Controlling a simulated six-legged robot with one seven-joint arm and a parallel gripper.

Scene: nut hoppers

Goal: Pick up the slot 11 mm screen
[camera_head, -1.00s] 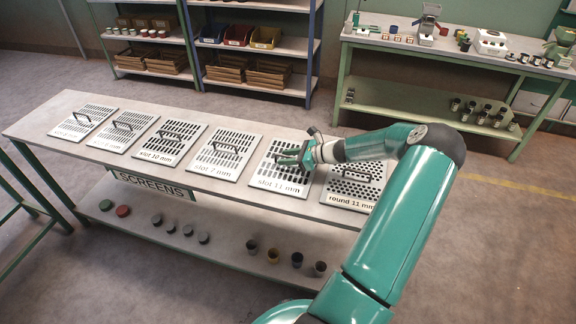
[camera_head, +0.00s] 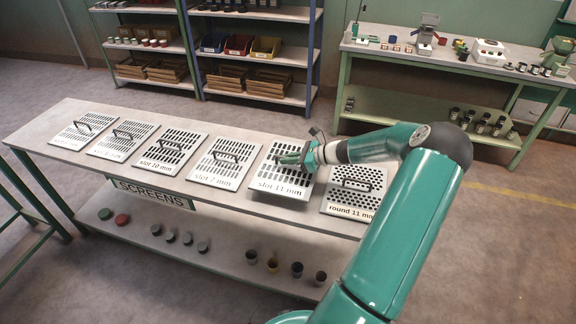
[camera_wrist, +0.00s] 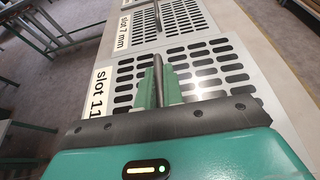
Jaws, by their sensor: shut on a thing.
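The slot 11 mm screen (camera_head: 277,183) is a pale plate with dark slots and a printed label, second from the right in the row on the bench. In the head view its edge shows a dark shadow beneath, so it seems slightly raised. My gripper (camera_head: 292,158) is shut on the screen's dark handle. In the wrist view the green fingers of my gripper (camera_wrist: 159,84) stand on both sides of the handle, and the slot 11 mm screen (camera_wrist: 208,84) fills the middle. The fingers hide part of the handle.
The round 11 mm screen (camera_head: 352,203) lies close on the right, and the slot 7 mm screen (camera_head: 222,163) on the left. More screens lie further left on the bench (camera_head: 75,114). Cups and lids stand on its lower shelf (camera_head: 225,240).

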